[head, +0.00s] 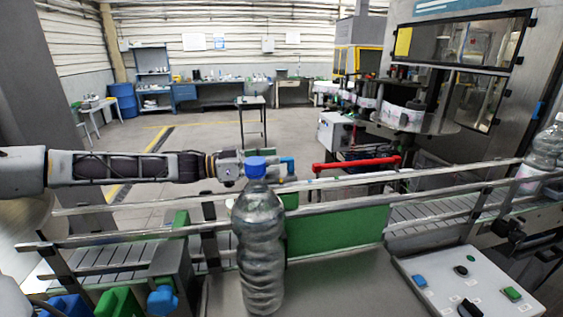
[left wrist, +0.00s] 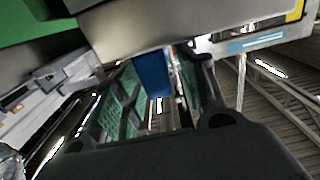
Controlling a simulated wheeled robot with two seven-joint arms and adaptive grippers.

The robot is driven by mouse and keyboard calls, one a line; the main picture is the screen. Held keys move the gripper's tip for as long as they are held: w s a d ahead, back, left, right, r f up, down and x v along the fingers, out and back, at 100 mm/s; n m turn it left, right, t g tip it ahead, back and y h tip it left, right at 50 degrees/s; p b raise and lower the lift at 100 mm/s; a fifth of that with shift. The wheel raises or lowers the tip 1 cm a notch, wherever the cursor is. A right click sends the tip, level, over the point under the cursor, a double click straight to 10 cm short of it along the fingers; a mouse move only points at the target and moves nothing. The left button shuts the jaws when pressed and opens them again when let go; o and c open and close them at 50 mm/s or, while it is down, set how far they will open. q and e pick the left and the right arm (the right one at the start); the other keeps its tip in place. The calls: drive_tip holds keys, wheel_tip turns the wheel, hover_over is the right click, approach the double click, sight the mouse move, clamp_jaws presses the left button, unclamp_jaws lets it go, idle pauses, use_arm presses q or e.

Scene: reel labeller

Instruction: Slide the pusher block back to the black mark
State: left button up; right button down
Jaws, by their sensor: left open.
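My left gripper (head: 270,170) reaches in from the left above the conveyor rails, behind the blue cap of a clear bottle (head: 260,240) that hides part of it. It is open. In the left wrist view a blue piece (left wrist: 152,75) shows beyond and between the spread fingers (left wrist: 165,100), apart from them as far as I can tell. A small blue part (head: 288,164) also shows just right of the gripper in the head view. I cannot tell for certain which piece is the pusher block. I cannot make out the black mark. My right gripper is not in view.
The conveyor (head: 440,212) with metal rails runs across, with a green panel (head: 335,228) in front. A red bar (head: 356,163) lies behind the rails. A control box (head: 470,283) is at lower right, another bottle (head: 540,155) at far right. The labelling machine (head: 415,118) stands behind.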

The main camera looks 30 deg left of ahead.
sight(282, 158)
use_arm(q)
drive_tip(key=shift+b+x, duration=0.35)
drive_tip(key=shift+x, duration=1.4)
drive_tip(key=shift+d, duration=0.1)
clamp_jaws()
